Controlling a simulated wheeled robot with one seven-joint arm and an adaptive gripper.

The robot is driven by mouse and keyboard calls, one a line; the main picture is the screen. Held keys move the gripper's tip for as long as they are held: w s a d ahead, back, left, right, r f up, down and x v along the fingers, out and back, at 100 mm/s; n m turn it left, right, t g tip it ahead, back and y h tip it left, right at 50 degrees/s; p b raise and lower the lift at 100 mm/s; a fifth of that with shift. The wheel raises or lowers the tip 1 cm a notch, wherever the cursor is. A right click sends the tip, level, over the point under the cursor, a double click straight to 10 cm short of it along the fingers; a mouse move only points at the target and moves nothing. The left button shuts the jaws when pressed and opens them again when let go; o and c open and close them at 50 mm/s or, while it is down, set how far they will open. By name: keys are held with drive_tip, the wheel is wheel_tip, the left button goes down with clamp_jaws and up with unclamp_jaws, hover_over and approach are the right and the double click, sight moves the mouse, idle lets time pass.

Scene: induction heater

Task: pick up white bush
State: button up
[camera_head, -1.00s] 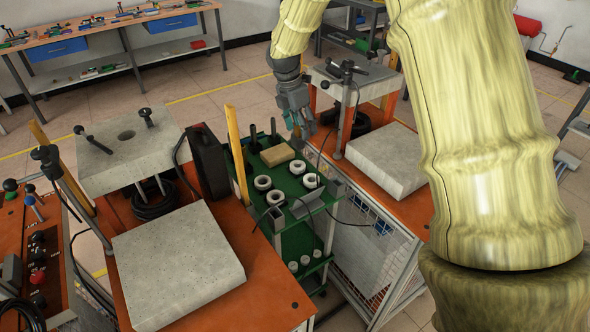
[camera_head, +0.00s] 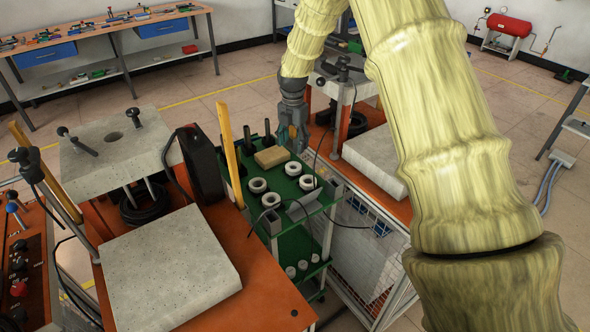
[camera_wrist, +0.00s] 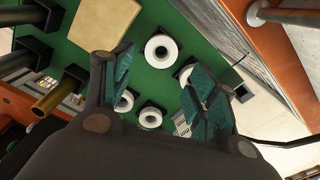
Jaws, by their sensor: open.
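Several white bushes, short ring shapes with dark centre holes, stand on the green top of a cart (camera_head: 247,160). In the head view they are a left bush (camera_head: 257,185), a far bush (camera_head: 293,169), a right bush (camera_head: 307,182) and a near bush (camera_head: 271,200). The wrist view shows one white bush (camera_wrist: 161,51) beyond and between my fingertips, with others partly behind the fingers. My gripper (camera_wrist: 158,85) is open and empty, pointing down above the cart's far right side. It also shows in the head view (camera_head: 296,143).
A tan block (camera_head: 272,156) and dark upright posts stand at the cart's back. A grey box (camera_head: 304,206) is at its front. Presses with stone slabs (camera_head: 170,265) flank the cart. A yellow post (camera_head: 230,150) rises at its left. More white pieces sit lower.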

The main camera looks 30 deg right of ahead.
drive_tip(key=p, duration=0.1)
hover_over(293, 164)
drive_tip(key=f, duration=0.3)
drive_tip(key=s+f, duration=0.1)
drive_tip(key=shift+a+f, duration=0.25)
drive_tip(key=shift+f, duration=0.1)
drive_tip(key=shift+s+f+p, duration=0.1)
drive_tip(key=shift+f+p, duration=0.2)
drive_tip(key=shift+f, duration=0.15)
drive_tip(key=shift+s+f+p, duration=0.1)
drive_tip(key=shift+f+p, duration=0.65)
drive_tip(key=shift+f, duration=1.4)
drive_tip(key=shift+c, duration=0.4)
drive_tip(key=c, duration=0.8)
drive_tip(key=shift+c, duration=0.2)
wheel_tip(293, 164, up, 26)
drive_tip(key=p, duration=0.2)
drive_tip(key=shift+f, duration=0.2)
